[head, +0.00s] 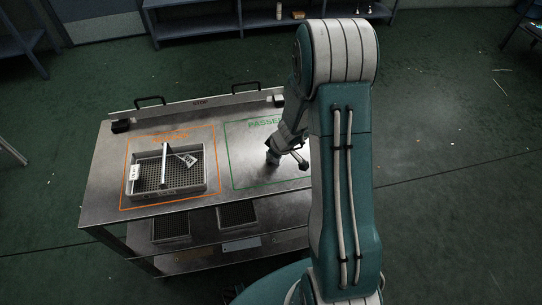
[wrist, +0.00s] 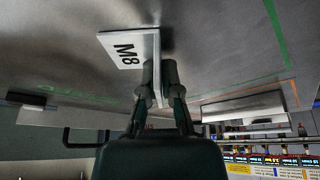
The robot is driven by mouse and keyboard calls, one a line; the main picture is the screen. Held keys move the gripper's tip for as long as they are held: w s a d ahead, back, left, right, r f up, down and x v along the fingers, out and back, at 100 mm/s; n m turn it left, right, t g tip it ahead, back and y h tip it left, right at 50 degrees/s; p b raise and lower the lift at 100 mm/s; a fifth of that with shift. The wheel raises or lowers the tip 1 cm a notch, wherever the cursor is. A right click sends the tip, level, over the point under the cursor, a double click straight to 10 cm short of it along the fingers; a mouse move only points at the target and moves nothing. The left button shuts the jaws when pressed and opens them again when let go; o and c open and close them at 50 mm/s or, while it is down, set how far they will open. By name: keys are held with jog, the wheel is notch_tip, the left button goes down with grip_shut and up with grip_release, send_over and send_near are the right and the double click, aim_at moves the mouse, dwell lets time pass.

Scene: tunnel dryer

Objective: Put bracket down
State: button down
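In the wrist view, my gripper (wrist: 160,75) has its two fingers closed on a pale angled bracket marked "M8" (wrist: 122,49). One plate of the bracket runs between the fingers, and the marked plate sticks out to the left. The bracket is close to the grey metal surface; I cannot tell if it touches. In the head view, my gripper (head: 284,153) is low over the green-outlined "PASSED" area (head: 245,172) of the metal table (head: 104,207). My arm hides the right part of that area, and the held bracket is not clear there.
A mesh tray (head: 182,192) sits inside the orange outline at left, with another marked bracket (head: 187,159) and a white tag (head: 134,172). Handles (head: 150,100) stand along the table's back edge. More trays (head: 237,215) sit below. The left part of the green area is clear.

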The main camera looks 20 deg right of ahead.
jog(key=c, duration=0.8)
grip_release()
jog(key=v, duration=1.2)
jog(key=s+a+r+m, duration=0.1)
jog(key=s+a+r, duration=0.25)
jog(key=r, duration=0.35)
jog(key=s+a+r+m, duration=0.1)
jog(key=s+a+r, duration=0.2)
jog(key=a+r, duration=0.25)
jog(key=s+a+r+m+t+h, duration=0.1)
jog(key=s+r+m, duration=0.3)
jog(key=s+r, duration=0.4)
jog(key=s+h, duration=0.1)
jog(key=s, duration=0.3)
jog(key=shift+s+a+m+t, duration=0.3)
jog(key=shift+a+t, duration=0.05)
jog(key=shift+t, duration=0.05)
jog(key=shift+r, duration=0.1)
